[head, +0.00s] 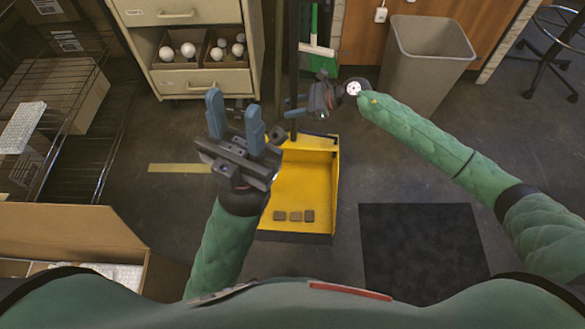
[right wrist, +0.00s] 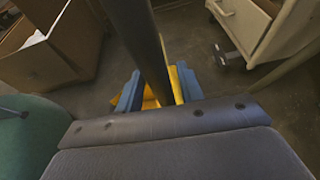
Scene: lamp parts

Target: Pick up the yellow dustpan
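The yellow dustpan (head: 302,187) lies on the floor in the middle of the head view, with three small brown blocks (head: 294,216) in it. Its long dark handle (head: 294,62) rises upright from the far edge. My right gripper (head: 294,107) is at the handle; in the right wrist view the handle (right wrist: 146,45) passes between the two blue fingers, with slivers of yellow showing on both sides of it. That gripper looks open around the handle. My left gripper (head: 235,123) is open and empty, above the dustpan's left side and hiding part of it.
A cabinet (head: 195,45) with a drawer of white balls stands at the back left. A grey bin (head: 424,70) is at the back right, and a green broom (head: 318,50) stands behind the handle. A cardboard box (head: 65,230) is at left; a dark mat (head: 420,250) lies right.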

